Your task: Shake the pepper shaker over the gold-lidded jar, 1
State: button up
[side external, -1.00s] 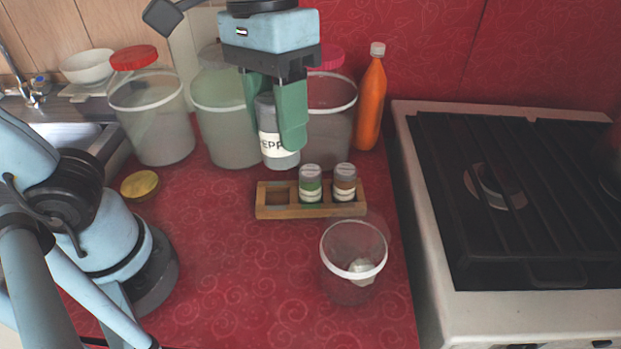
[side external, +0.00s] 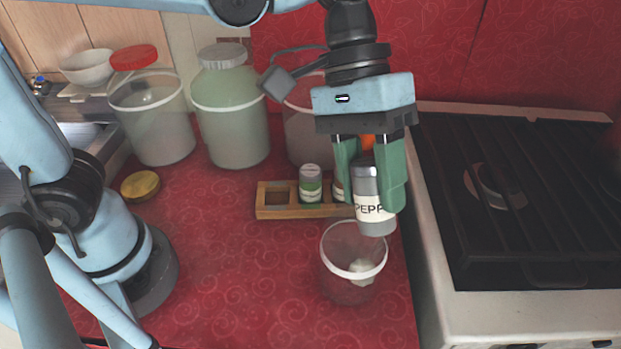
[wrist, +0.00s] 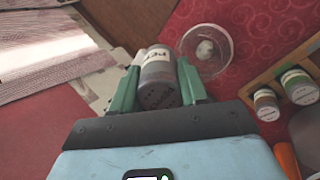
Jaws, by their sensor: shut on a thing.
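My gripper (side external: 369,204) is shut on the grey pepper shaker (side external: 374,213) with its white label. The shaker is held roughly upright, high near the back rim of an open clear jar (side external: 345,285) with a small pale lump inside. In the wrist view, the shaker's holed top (wrist: 158,95) faces the camera between the fingers, and the jar (wrist: 206,42) lies beyond and to the right. A round gold lid (side external: 140,185) lies on the counter at the left, apart from the jar.
Large jars (side external: 231,120) stand at the back. A stove (side external: 500,180) adjoins on the right. The red counter (side external: 230,265) is clear left of the open jar.

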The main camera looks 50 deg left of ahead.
aim_at(370, 219)
jog(key=shift+s+d+f+g+h, duration=0.1)
jog(key=shift+f+g+h, duration=0.25)
jog(key=shift+f+h, duration=0.6)
jog(key=shift+w+d+f+g+h, duration=0.1)
jog(key=shift+f+g+h, duration=0.3)
jog(key=shift+f+h, duration=0.55)
jog(key=shift+s+d+f+g+h, duration=0.1)
jog(key=shift+f+g+h, duration=0.25)
jog(key=shift+f+h, duration=0.6)
jog(key=shift+f, duration=0.35)
jog(key=h, duration=0.1)
jog(key=g+h, duration=0.1)
jog(key=h, duration=0.2)
jog(key=shift+d+r+g, duration=0.25)
jog(key=shift+r+g, duration=0.1)
jog(key=shift+g, duration=0.05)
jog(key=shift+s+r+g+h, duration=0.1)
jog(key=shift+r+g+h, duration=0.1)
jog(key=shift+g+h, duration=0.4)
jog(key=shift+s+r+g+h, duration=0.1)
jog(key=shift+r+g+h, duration=0.1)
jog(key=shift+h, duration=0.65)
